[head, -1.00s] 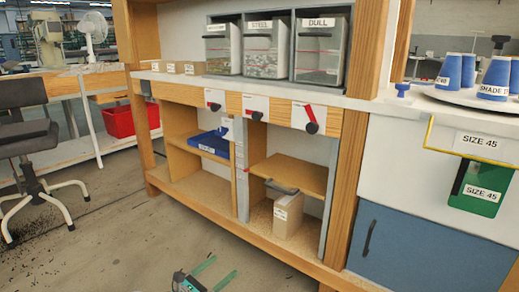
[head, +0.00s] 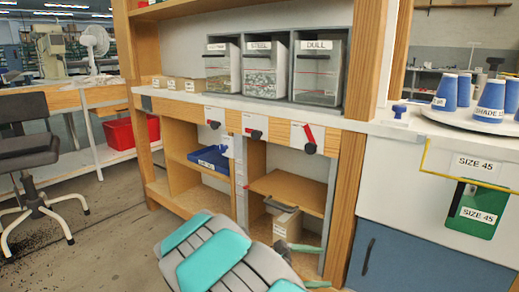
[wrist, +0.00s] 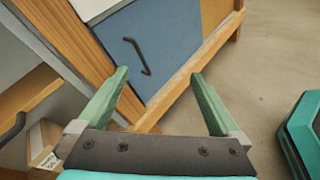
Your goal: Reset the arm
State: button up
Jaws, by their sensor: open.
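My gripper (head: 318,266) shows at the bottom of the head view, beyond my grey and teal arm, in front of the lower shelf bay. In the wrist view my gripper (wrist: 159,74) has its two green fingers wide apart with nothing between them. Beyond the fingers are the blue cabinet door (wrist: 160,40) with its dark handle, the wooden bottom rail and bare floor. The fingers look clear of the cabinet, but the exact gap cannot be told. My arm hides part of the floor and lower shelf edge in the head view.
A cardboard box (head: 287,224) stands in the lower bay. A blue tray (head: 209,158) is on the left shelf. Labelled bins (head: 318,80) stand on the counter. Blue cones (head: 464,90) stand at right. A chair (head: 30,150) is at left; open floor (head: 110,240) lies between.

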jog(key=s+d+r+m+g+y+p, duration=0.1)
jog(key=s+d+r+m+g+y, duration=0.15)
jog(key=s, duration=0.35)
jog(key=s+d+r+m+g+y+p, duration=0.1)
jog(key=s+d+m+y, duration=0.1)
jog(key=s+d+m, duration=0.35)
jog(key=s+d+r+m+g+y+p, duration=0.1)
jog(key=s+r+g+y, duration=0.1)
jog(key=s, duration=0.6)
jog(key=s+a+r+m+y+p, duration=0.1)
jog(key=s+a+m+y, duration=0.2)
jog(key=s, duration=0.4)
jog(key=s+a+r+m+y+p, duration=0.1)
jog(key=s+a+m+y+p, duration=0.1)
jog(key=s+a+y, duration=0.3)
jog(key=s+m, duration=0.1)
jog(key=s, duration=0.1)
jog(key=shift+s+a+r+t, duration=0.25)
jog(key=shift+s+r+t, duration=0.05)
jog(key=shift+t, duration=0.05)
